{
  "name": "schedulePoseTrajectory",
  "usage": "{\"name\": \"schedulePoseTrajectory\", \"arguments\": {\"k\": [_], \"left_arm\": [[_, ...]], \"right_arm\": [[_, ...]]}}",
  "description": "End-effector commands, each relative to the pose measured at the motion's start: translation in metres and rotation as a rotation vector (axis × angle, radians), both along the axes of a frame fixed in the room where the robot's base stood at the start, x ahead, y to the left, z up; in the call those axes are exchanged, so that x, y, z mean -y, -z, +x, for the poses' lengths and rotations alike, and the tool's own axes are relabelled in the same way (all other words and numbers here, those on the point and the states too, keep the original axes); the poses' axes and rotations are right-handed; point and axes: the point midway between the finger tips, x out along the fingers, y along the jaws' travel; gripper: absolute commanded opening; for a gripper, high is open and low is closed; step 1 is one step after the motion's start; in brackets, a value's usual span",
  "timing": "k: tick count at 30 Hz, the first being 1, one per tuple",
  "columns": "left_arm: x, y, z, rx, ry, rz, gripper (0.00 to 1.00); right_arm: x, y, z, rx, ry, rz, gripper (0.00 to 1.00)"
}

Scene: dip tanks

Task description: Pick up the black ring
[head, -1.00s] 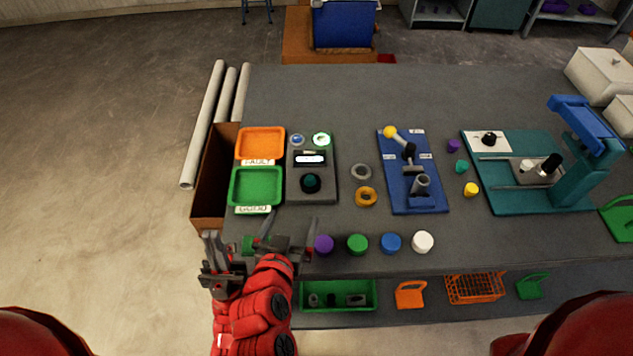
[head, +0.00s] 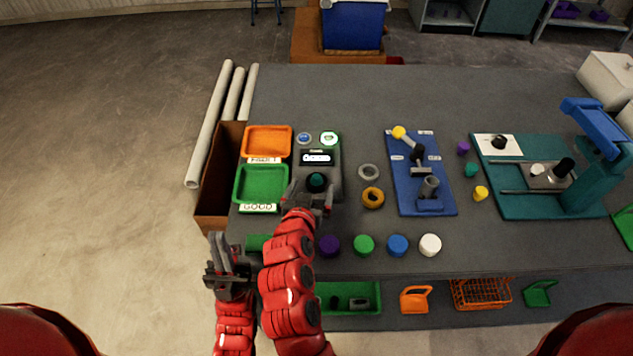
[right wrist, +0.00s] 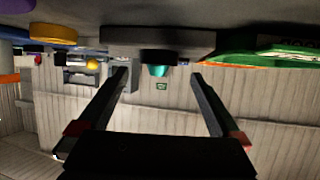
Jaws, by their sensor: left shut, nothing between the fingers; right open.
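No plainly black ring shows on the table. A grey ring (head: 369,172) lies flat right of the tester box, with an orange-yellow ring (head: 373,198) just in front of it. The orange-yellow ring (right wrist: 52,32) also shows at the upper left of the right wrist view. My right gripper (head: 310,190) is open and empty, at the front of the tester box and left of both rings. In the right wrist view its fingers (right wrist: 160,76) are spread with nothing between them. My left gripper (head: 222,245) is shut and empty beyond the table's front left corner.
The tester box (head: 334,188) has a dark teal knob. Orange (head: 291,145) and green (head: 284,190) trays stand left of it. Several coloured caps line the front edge, including a purple one (head: 329,246). A blue fixture board (head: 405,185) stands right of the rings.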

Motion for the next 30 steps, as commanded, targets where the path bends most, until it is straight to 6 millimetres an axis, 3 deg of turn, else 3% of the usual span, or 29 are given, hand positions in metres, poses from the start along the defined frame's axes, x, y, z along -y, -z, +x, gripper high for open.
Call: {"name": "schedulePoseTrajectory", "arguments": {"k": [6, 15, 30], "left_arm": [[0.0, 0.001, 0.0, 0.0, 0.0, 0.0, 0.0], [0.0, 0.001, 0.0, 0.0, 0.0, 0.0, 0.0], [0.0, 0.001, 0.0, 0.0, 0.0, 0.0, 0.0]], "right_arm": [[0.009, 0.014, 0.026, 0.0, 0.003, -0.001, 1.0], [0.009, 0.017, 0.031, -0.001, 0.0, -0.001, 1.0], [0.009, 0.016, 0.03, -0.001, 0.0, -0.001, 0.12]]}}
